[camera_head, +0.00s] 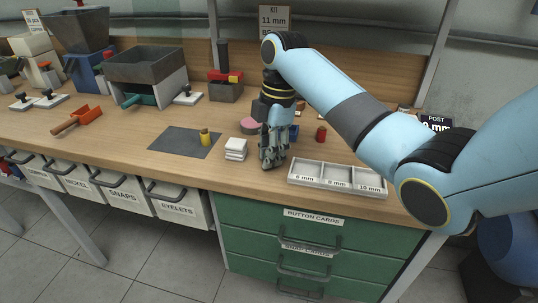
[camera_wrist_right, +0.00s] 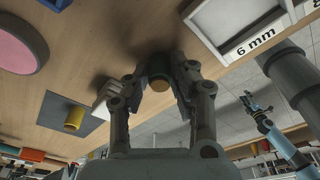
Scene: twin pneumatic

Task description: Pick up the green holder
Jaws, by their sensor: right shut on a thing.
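My right gripper (camera_head: 272,157) points down at the table top, left of the white size tray. In the right wrist view its fingers (camera_wrist_right: 159,80) are closed around a short dark cylinder (camera_wrist_right: 158,68) with a brownish end, which I take to be the green holder. Its green colour hardly shows in the shade, and the fingers hide it in the head view. I cannot tell whether it touches the table. A light blue arm with a small gripper (camera_wrist_right: 248,102) shows at the right of the wrist view, likely my left one; its jaws are too small to read.
A yellow holder (camera_head: 205,139) stands on the dark mat (camera_head: 175,142). White cards (camera_head: 235,149) are stacked left of my right gripper. A red holder (camera_head: 321,133), a blue object (camera_head: 294,131) and the size tray (camera_head: 338,184) are to its right. A pink disc (camera_head: 249,124) lies behind.

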